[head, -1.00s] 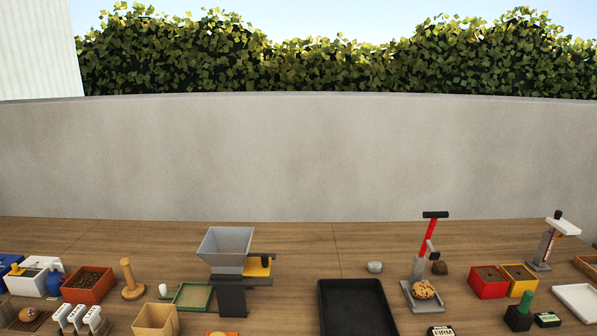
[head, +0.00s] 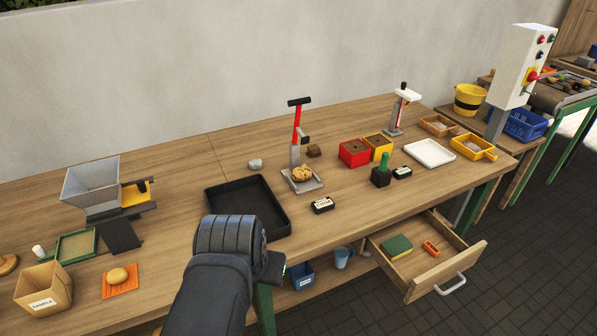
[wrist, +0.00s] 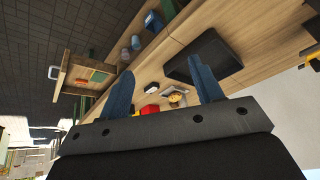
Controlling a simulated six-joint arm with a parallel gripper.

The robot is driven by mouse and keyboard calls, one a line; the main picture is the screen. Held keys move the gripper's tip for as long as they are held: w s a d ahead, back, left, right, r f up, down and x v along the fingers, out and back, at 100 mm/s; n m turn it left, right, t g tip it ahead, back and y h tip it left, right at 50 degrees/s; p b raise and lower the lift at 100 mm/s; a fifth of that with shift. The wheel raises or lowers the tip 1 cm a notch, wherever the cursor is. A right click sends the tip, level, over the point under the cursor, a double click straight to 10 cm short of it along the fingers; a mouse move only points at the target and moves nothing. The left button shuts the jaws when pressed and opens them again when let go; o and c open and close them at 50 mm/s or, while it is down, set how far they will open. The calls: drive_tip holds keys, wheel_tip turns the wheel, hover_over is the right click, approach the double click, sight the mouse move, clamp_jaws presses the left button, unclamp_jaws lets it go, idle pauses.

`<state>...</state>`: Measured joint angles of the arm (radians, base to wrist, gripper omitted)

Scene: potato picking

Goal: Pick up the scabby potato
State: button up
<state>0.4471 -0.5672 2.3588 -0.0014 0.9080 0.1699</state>
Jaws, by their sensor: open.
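A spotted, scabby-looking potato (head: 302,174) sits on the grey base plate (head: 301,185) of a red-handled press stand on the table. It also shows small in the wrist view (wrist: 176,97), between and beyond my fingers. A plain smooth potato (head: 118,275) lies on an orange mat (head: 119,290) at the lower left. My gripper (wrist: 160,85) is open and empty, its two blue fingers spread wide, well away from the potato. In the head view my dark arm rises in front of the black tray, and the fingertips are hidden there.
A black tray (head: 284,232) lies left of the press, partly behind my arm. A grey stone-like lump (head: 255,163) and a brown lump (head: 314,150) lie near the press. Red (head: 354,152) and yellow boxes stand to its right. An open drawer (head: 428,262) juts out at the front.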

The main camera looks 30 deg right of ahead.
drive_tip(key=w+d+r+m, duration=0.3)
drive_tip(key=w+d+r, duration=0.15)
drive_tip(key=w, duration=0.35)
drive_tip(key=m+h, duration=0.2)
drive_tip(key=m, duration=0.4)
hover_over(301, 170)
drive_tip(key=s+a, duration=0.6)
drive_tip(key=s, duration=0.1)
wheel_tip(301, 170, down, 5)
drive_tip(key=x, duration=1.2)
drive_tip(key=shift+w+d+r, duration=0.1)
drive_tip(key=shift+d, duration=0.05)
drive_tip(key=shift+x, duration=2.65)
drive_tip(key=shift+w, duration=0.15)
drive_tip(key=c, duration=0.8)
drive_tip(key=shift+a+r, duration=0.1)
drive_tip(key=shift+a, duration=0.1)
